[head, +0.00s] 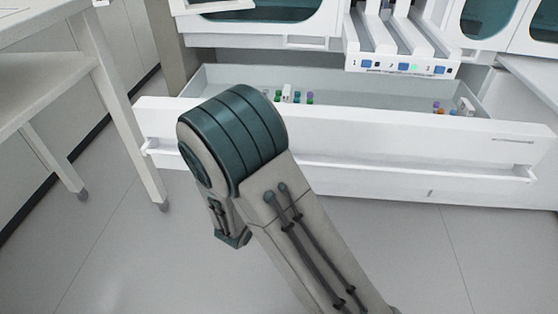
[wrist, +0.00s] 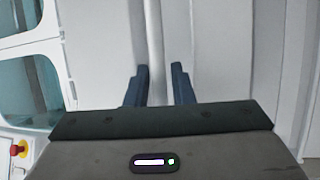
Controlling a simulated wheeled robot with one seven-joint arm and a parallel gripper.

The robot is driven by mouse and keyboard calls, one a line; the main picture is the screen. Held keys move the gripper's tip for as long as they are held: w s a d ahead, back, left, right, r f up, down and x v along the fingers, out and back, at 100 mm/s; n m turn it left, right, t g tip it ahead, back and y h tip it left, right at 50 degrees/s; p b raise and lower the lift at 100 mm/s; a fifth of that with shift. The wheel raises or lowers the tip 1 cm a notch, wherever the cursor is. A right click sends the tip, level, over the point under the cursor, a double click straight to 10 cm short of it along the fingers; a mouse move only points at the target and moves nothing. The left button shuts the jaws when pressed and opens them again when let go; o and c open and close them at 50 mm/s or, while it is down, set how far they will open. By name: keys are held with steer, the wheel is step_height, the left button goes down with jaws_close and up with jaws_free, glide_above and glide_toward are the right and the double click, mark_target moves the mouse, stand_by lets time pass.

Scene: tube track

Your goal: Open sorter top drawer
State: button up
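The sorter is a white machine. A wide white drawer (head: 400,132) is pulled out from it in the head view, with its inside showing. Coloured tubes (head: 296,96) lie inside near the back and at the right. A long handle lip (head: 340,170) runs along the drawer front. In the wrist view my gripper (wrist: 160,84) has its two dark fingers apart, and a pale vertical bar (wrist: 154,45), which looks like the handle, runs up between them. A gap shows beside the bar. My gripper is hidden behind my arm in the head view.
A white table (head: 112,85) stands at the left. A red knob (wrist: 17,150) shows at lower left in the wrist view. The grey floor before the drawer is clear.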

steer(key=p+v, duration=0.2)
steer(key=v, duration=1.1)
steer(key=shift+s+p, duration=0.3)
steer(key=shift+s, duration=0.1)
steer(key=shift+a, duration=0.15)
